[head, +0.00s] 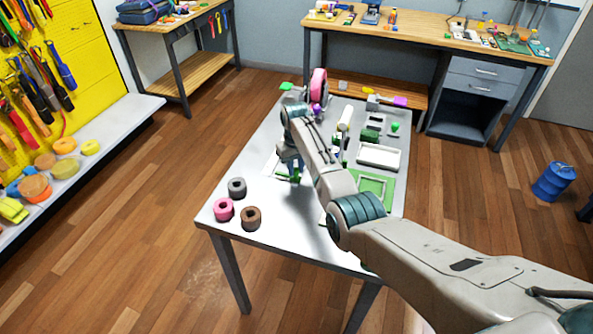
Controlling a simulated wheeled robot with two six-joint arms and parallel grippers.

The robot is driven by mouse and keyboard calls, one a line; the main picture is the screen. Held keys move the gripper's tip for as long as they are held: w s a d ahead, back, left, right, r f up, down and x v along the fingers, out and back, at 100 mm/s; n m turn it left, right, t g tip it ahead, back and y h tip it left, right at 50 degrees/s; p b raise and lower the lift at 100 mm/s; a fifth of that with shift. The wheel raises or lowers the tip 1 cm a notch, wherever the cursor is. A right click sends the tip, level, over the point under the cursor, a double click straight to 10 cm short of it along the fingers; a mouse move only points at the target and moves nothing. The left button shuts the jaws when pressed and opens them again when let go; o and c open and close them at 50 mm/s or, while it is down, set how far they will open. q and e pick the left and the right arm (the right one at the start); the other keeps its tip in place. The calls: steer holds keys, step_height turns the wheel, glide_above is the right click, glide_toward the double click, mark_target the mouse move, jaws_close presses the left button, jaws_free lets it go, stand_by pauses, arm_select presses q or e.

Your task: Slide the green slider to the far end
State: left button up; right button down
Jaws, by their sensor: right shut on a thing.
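My right arm reaches in from the lower right over the grey table. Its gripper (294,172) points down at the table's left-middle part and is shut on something. A small green piece (295,178) shows at the fingertips and looks like the green slider. The arm and fingers hide most of it, and its track cannot be made out clearly. A pale flat plate lies under and beside the gripper. My left gripper is not in view.
Grey, pink and brown rings (251,218) stand at the table's front left. A green board (375,187), a white tray (379,156) and a green knob (395,127) lie right of the arm. A pink wheel (318,87) stands at the back.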

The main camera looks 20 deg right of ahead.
mark_target(295, 170)
steer(key=c, duration=1.6)
jaws_free()
steer(key=shift+s+a+f, duration=0.1)
steer(key=shift+s+f, duration=0.05)
steer(key=o, duration=0.3)
steer(key=shift+o, duration=0.2)
steer(key=shift+r, duration=0.65)
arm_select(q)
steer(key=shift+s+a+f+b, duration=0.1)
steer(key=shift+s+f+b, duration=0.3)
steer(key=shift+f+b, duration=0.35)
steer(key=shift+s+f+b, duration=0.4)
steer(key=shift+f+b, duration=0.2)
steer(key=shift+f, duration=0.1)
arm_select(e)
step_height(295, 170, up, 10)
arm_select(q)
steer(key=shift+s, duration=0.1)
arm_select(e)
steer(key=shift+s+a+f, duration=0.1)
steer(key=shift+f, duration=0.05)
